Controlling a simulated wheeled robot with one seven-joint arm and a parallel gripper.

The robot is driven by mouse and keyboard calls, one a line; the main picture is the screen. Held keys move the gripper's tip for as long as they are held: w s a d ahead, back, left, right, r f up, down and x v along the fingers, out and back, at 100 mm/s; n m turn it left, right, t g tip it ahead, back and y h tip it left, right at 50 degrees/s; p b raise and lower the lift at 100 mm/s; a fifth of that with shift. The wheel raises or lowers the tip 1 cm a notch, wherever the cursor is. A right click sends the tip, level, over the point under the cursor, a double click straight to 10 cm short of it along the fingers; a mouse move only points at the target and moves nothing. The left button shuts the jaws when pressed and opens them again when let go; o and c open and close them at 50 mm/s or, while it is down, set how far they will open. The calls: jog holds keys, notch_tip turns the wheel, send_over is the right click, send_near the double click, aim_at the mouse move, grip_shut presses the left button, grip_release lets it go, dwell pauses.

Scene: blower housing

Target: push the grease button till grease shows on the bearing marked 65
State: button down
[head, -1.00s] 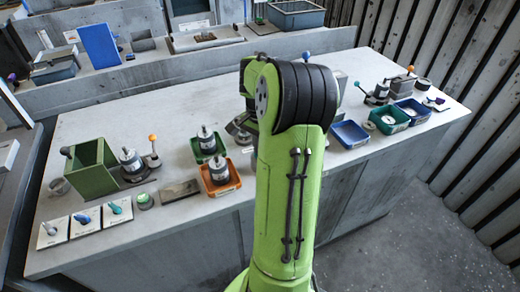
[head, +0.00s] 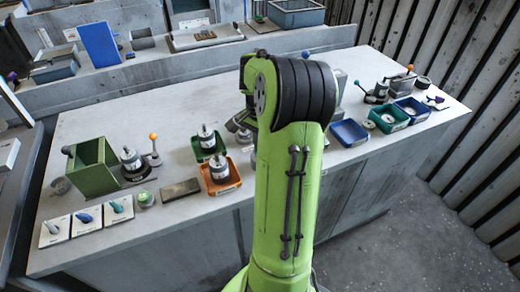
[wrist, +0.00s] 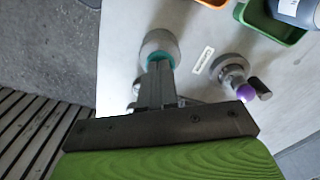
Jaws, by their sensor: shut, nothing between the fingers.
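My gripper (wrist: 158,72) is shut and empty in the wrist view. Its fingertips are at a grey round fitting (wrist: 160,44) with a teal ring or cap; whether they touch it I cannot tell. In the head view my arm hides the gripper and this fitting. Metal bearing-like parts stand in a green tray (head: 196,153) and an orange tray (head: 234,182), and another part (head: 131,158) stands at the left. No mark 65 is legible, and I see no grease on any part.
A small fitting with a purple-knobbed lever (wrist: 245,92) stands right of my fingers, near a white label (wrist: 203,60). A blue tray (head: 349,133) lies right of my arm. A green open box (head: 92,168) and several lever plates stand at the left.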

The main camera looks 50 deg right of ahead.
jog(key=shift+f+b, duration=0.3)
jog(key=shift+f, duration=0.25)
jog(key=shift+r+p, duration=0.8)
jog(key=shift+r, duration=0.05)
notch_tip(320, 180, up, 6)
jog(key=p, duration=0.5)
jog(key=shift+r, duration=0.15)
